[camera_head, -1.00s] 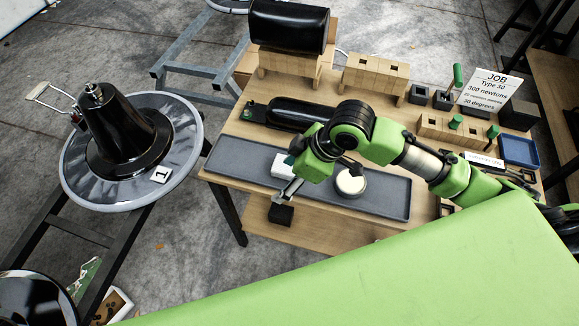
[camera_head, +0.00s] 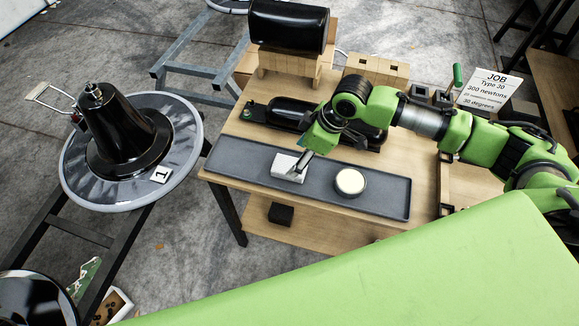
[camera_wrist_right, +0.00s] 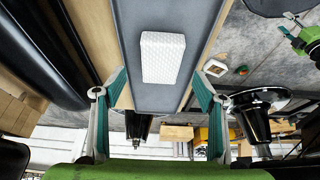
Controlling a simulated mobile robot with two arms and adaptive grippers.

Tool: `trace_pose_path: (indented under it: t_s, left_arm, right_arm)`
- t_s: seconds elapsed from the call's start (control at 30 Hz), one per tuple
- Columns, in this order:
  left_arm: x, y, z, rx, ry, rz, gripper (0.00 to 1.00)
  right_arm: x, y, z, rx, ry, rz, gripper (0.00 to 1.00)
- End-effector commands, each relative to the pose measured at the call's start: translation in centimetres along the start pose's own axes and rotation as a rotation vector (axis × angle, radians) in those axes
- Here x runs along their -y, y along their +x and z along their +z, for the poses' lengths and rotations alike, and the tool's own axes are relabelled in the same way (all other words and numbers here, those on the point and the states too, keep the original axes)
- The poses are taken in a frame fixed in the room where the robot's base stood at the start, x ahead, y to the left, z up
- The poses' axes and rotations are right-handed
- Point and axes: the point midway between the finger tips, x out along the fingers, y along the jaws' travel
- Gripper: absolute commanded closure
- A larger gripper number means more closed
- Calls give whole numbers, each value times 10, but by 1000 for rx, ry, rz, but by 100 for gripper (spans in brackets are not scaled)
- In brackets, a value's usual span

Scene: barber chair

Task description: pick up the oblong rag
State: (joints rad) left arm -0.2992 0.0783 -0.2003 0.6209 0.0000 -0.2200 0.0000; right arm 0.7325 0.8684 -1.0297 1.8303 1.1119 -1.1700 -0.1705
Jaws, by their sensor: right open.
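The oblong rag is a white, textured block (camera_head: 286,167) lying on the left part of the grey tray (camera_head: 232,164). In the right wrist view the rag (camera_wrist_right: 162,57) lies ahead of my fingers, near the middle. My right gripper (camera_head: 299,170) is close over the rag's right side in the head view; whether it touches cannot be told there.
A round cream tin (camera_head: 350,181) stands on the tray right of the rag. A black cylinder (camera_head: 290,112) lies behind the tray. Wooden blocks (camera_head: 375,70) stand at the table's back. A black cone on a round disc (camera_head: 122,140) stands left of the table.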

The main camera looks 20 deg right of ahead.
Motion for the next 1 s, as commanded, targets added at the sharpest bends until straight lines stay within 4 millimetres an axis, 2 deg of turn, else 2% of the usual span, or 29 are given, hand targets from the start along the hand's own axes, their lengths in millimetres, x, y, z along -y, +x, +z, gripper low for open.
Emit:
trace_pose_path:
  t_s: [0.4, 1.0]
  left_arm:
    - [1, -4, 0, 1, 1, -1, 60]
    - [2, -7, 1, 3, 1, -2, 60]
  right_arm:
    - [2, 50, -1, 0, 1, 0, 35]
    - [2, 55, 0, 0, -1, 1, 35]
